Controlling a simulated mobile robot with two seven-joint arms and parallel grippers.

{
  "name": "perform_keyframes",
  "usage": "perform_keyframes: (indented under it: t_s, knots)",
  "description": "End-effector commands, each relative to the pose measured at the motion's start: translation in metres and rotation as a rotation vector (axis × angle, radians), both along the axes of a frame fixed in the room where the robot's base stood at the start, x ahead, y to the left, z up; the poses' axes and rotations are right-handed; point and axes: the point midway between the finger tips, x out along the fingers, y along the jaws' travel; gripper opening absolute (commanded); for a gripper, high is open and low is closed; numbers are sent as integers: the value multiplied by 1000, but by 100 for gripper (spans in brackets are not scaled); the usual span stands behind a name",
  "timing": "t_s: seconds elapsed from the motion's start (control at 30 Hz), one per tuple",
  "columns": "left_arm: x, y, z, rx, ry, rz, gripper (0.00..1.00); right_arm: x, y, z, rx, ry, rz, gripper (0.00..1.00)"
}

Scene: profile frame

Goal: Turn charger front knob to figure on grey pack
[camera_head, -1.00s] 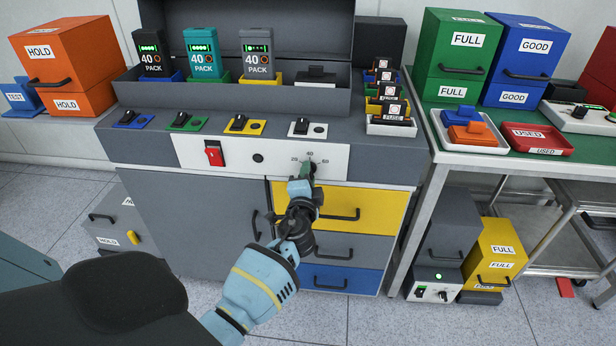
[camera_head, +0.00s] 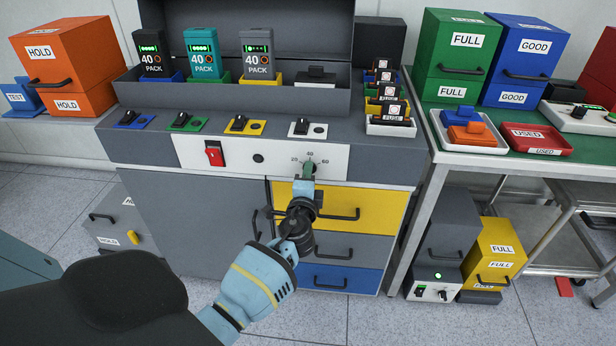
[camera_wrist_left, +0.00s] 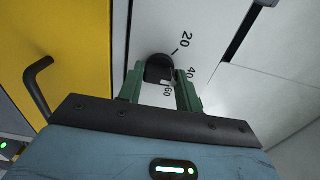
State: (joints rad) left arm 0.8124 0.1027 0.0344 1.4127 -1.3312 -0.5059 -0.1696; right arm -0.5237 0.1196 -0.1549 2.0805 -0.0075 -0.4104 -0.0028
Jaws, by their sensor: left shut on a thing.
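The grey pack (camera_head: 257,55) stands in the yellow-based slot of the charger, marked 40, with green lights. The charger's front knob (camera_wrist_left: 157,68) is dark and round, on the white front panel (camera_head: 205,153). The figures 20, 40 and 60 are printed around it. My left gripper (camera_head: 309,170) is at the knob, its green fingers on either side; in the wrist view the left gripper (camera_wrist_left: 160,88) is shut on it. The fingers partly cover the knob, and I cannot tell exactly which figure its pointer faces. My right gripper is not in view.
A red switch (camera_head: 214,154) and a black round button (camera_head: 258,158) are left on the same panel. Black and teal packs (camera_head: 202,53) stand beside the grey one. A yellow drawer (camera_head: 365,210) with a protruding handle lies below. The green-topped table (camera_head: 480,155) is at the right.

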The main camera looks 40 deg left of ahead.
Motion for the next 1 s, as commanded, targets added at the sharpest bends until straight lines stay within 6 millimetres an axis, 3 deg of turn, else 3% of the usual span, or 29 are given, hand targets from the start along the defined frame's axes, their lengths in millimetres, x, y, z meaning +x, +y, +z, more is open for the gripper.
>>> perform_keyframes:
  t_s: [0.03,0.07,0.2,0.57,1.0]
  knots:
    - [0,-1,-1,-1,2,-1,12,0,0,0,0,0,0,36]
    - [0,-1,-1,-1,2,-1,38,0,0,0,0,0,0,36]
    - [0,0,-1,-1,2,0,56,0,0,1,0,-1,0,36]
    - [-4,-3,-1,-1,0,-1,56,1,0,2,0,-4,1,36]
    - [-56,-35,-1,-2,1,-2,56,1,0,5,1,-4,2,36]
